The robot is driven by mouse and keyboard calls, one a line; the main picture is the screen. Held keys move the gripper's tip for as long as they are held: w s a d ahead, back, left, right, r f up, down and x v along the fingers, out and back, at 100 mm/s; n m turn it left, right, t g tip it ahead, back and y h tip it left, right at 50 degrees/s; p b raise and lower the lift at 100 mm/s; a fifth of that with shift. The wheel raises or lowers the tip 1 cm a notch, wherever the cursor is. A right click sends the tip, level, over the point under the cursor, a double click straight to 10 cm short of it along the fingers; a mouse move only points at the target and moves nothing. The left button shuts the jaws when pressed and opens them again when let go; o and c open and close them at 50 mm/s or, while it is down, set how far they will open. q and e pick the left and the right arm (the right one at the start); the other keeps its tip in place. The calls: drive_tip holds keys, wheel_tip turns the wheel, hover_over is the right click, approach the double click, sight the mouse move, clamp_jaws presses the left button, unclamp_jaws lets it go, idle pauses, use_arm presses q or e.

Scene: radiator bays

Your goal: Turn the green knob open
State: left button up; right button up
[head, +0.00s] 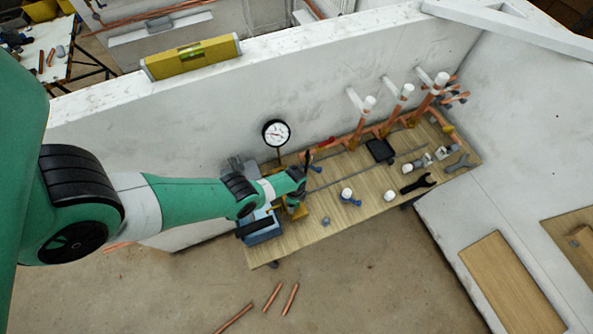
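My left arm comes in from the left, and its gripper (305,163) is over the wooden bench (312,236), just right of and below a round white gauge (276,133). Its dark fingertips are small here, and I cannot tell whether they are open or shut or touch anything. I cannot make out a green knob; the gripper and wrist cover part of the bench there. A red lever (325,143) shows just to the right of the fingertips. My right gripper is not in view.
Copper pipes with white tops (369,104) rise along the wall behind the bench. A black wrench (418,184), a white-topped fitting (346,194) and a dark block (380,151) lie on it. A blue box (260,230) is under my wrist. A yellow level (192,57) rests on the wall top.

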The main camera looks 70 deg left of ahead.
use_arm(q)
drive_tip(key=shift+c, duration=0.3)
clamp_jaws()
drive_tip(key=shift+n, duration=0.3)
drive_tip(key=n, duration=0.3)
drive_tip(key=shift+n, duration=0.3)
drive_tip(key=n, duration=1.3)
drive_tip(key=shift+n, duration=0.3)
